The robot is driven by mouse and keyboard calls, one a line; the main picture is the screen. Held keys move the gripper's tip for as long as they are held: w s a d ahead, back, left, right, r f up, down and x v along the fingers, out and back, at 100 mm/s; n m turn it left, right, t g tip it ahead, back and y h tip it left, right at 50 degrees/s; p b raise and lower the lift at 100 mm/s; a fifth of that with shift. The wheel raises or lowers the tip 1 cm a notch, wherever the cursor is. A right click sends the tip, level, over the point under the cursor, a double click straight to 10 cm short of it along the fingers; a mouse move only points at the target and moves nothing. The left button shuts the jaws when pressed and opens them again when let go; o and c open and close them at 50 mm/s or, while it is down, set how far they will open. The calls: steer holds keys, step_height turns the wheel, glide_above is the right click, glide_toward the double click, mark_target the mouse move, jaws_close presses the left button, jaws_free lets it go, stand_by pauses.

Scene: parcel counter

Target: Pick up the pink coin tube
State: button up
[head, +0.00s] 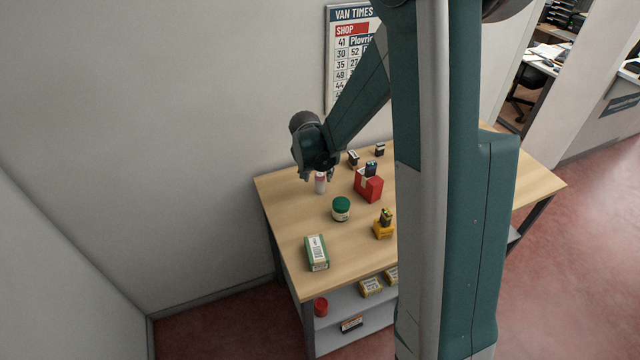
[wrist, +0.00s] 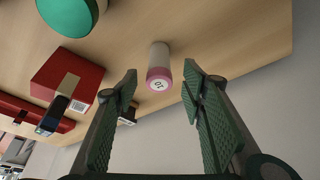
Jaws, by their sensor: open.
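The pink coin tube (wrist: 158,68) stands on the counter in the wrist view, with a pale grey side and a pink top end bearing a round white label. In the head view the tube (head: 320,185) shows just below my gripper (head: 322,171), near the counter's back left. In the wrist view my gripper (wrist: 160,80) is open, its two green ridged fingers apart. The tube shows between and just beyond the fingertips, and nothing is held. I cannot tell how far the tips are above its top.
A green-lidded jar (head: 341,209), a red box (head: 369,186) with a dark item on it, a yellow block (head: 383,228) and a green-and-white box (head: 317,252) stand on the wooden counter (head: 285,215). Small dark items (head: 353,159) stand at the back. A wall is behind.

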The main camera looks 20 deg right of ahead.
mark_target(320, 180)
steer(key=shift+f, duration=0.1)
steer(key=shift+x, duration=2.55)
steer(key=shift+s, duration=0.1)
steer(key=c, duration=1.1)
